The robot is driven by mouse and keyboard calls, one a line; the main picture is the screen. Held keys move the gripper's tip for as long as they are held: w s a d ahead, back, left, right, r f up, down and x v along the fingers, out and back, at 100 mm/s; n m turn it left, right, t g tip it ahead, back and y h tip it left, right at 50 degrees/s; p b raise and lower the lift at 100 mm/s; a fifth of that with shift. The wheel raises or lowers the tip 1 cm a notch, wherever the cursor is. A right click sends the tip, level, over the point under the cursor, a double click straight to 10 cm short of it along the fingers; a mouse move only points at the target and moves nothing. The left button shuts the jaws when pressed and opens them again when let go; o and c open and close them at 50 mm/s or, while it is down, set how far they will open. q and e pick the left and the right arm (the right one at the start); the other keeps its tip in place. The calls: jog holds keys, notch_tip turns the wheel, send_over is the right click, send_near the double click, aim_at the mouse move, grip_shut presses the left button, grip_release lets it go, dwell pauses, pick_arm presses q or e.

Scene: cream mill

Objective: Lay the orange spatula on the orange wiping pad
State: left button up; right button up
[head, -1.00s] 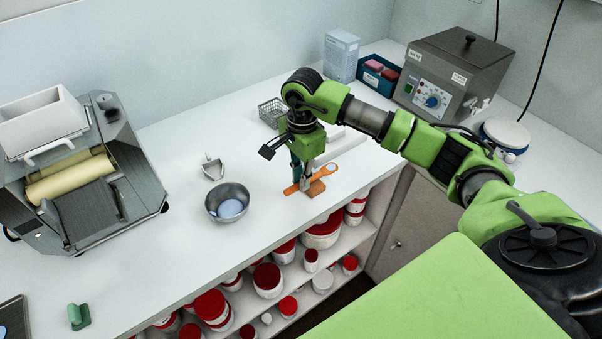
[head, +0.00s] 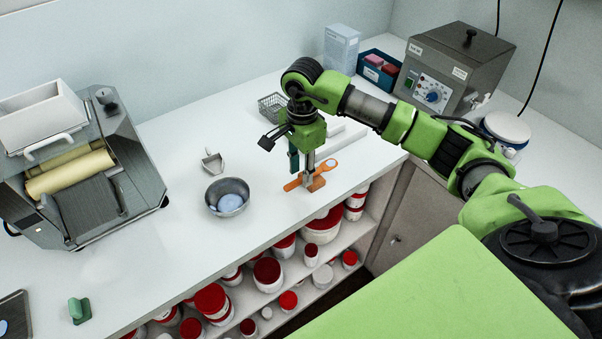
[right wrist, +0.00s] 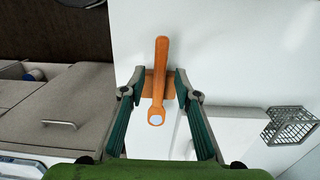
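The orange spatula (head: 293,184) lies slantwise across the small orange wiping pad (head: 317,184) near the front edge of the white counter. In the right wrist view the spatula (right wrist: 161,60) crosses over the pad (right wrist: 171,88), with its pale-tipped round end toward me. My right gripper (head: 306,177) points down over the pad. In the right wrist view its two fingers (right wrist: 160,74) stand open, one on each side of the spatula, with gaps between. Whether the fingertips touch the pad cannot be told. My left gripper is not in view.
A metal bowl (head: 228,197) and a scoop (head: 213,163) stand left of the pad. A wire basket (head: 272,107) is behind my gripper. A roller mill (head: 80,170) fills the left, and a grey heater box (head: 455,75) stands at the back right. Tubs fill the shelf below.

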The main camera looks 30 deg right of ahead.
notch_tip(320, 180, up, 11)
jog(key=b, duration=0.3)
jog(key=shift+d+f, duration=0.1)
dwell(0.4)
